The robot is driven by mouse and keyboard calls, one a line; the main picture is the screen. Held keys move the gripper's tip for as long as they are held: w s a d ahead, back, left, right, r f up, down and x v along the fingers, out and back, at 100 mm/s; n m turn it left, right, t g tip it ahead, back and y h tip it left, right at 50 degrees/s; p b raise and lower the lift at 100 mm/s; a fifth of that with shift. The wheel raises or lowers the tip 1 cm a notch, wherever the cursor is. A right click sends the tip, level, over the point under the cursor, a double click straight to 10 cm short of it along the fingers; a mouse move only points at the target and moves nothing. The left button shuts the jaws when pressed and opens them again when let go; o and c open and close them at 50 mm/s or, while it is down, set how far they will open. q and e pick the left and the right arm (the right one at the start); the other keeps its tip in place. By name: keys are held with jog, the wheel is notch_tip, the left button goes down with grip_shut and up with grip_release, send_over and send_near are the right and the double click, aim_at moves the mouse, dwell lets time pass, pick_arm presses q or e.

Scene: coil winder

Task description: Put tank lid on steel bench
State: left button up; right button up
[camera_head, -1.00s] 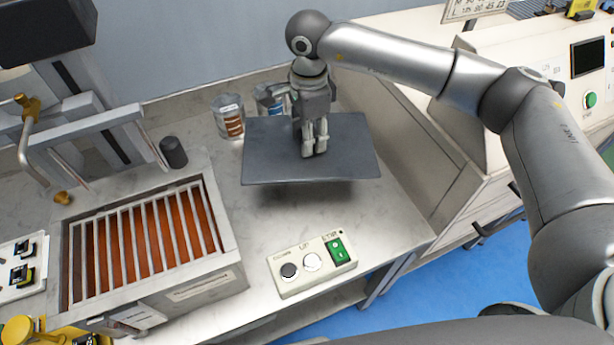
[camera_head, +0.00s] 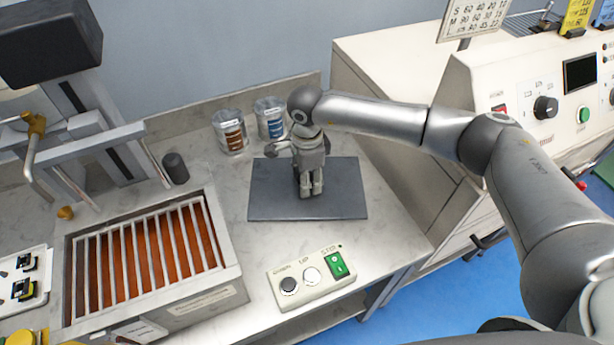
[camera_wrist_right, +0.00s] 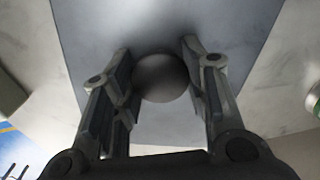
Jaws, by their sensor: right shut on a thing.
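The tank lid (camera_head: 268,193) is a flat dark grey plate, level over the steel bench (camera_head: 390,235) between the jars and the button box. It appears to lie on the bench top, with no clear gap showing beneath it. My right gripper (camera_head: 311,190) points down over the middle of the lid. In the right wrist view, its two fingers (camera_wrist_right: 158,65) are on either side of the lid's round knob (camera_wrist_right: 160,82), shut on it. The open tank (camera_head: 150,250) with amber liquid and a white rack stands to the left. My left gripper is not in view.
Two labelled jars (camera_head: 231,135) (camera_head: 271,118) stand just behind the lid. A dark cylinder (camera_head: 175,167) stands between tank and lid. The button box (camera_head: 312,278) is at the front edge. A cream machine (camera_head: 400,85) is on the right.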

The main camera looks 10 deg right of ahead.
jog(key=o, duration=1.4)
jog(key=shift+f, duration=0.1)
jog(key=shift+r, duration=0.3)
notch_tip(320, 180, up, 12)
jog(key=b, duration=0.2)
jog(key=shift+f, duration=0.15)
